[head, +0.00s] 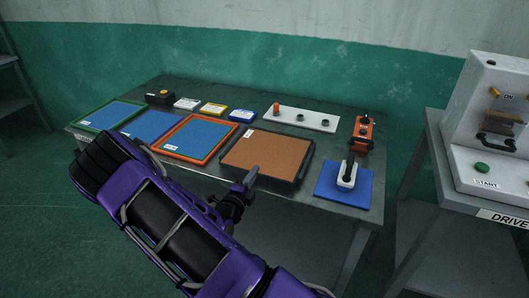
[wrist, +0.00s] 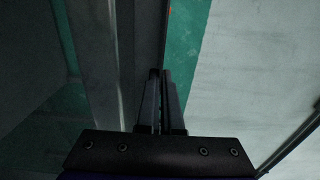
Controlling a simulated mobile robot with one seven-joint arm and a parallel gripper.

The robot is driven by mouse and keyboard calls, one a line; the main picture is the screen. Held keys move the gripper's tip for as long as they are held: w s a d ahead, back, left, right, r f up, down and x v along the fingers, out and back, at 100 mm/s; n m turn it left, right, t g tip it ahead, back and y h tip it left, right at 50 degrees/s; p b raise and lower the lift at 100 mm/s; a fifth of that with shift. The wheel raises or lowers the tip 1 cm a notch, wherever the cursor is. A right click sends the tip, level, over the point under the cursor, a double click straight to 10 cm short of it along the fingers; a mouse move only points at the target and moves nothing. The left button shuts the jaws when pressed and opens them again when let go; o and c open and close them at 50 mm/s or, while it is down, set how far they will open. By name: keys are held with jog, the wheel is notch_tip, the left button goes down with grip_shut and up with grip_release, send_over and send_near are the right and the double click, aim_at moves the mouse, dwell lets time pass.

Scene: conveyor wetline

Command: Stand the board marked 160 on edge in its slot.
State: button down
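My gripper (head: 252,177) is in front of the table's near edge, by the brown panel. In the wrist view its two dark fingers (wrist: 160,75) are nearly together, and I see nothing held between them. I cannot pick out the board marked 160, because the labels are too small to read. Four flat panels lie on the table: a green-rimmed blue one (head: 107,114), a plain blue one (head: 148,125), an orange-rimmed blue one (head: 200,136) and a dark-rimmed brown one (head: 268,152). No slot is clearly visible.
Behind the panels are a black box with an orange top (head: 160,97), several small labelled blocks (head: 213,108) and a white strip with knobs (head: 302,118). At right are an orange device (head: 363,133), a blue mat (head: 335,189) with a white handled tool (head: 347,176), and a white machine (head: 485,165).

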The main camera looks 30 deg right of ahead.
jog(key=shift+r+p, duration=0.45)
jog(key=shift+r, duration=0.6)
jog(key=shift+r+p, duration=0.3)
jog(key=shift+r, duration=2.15)
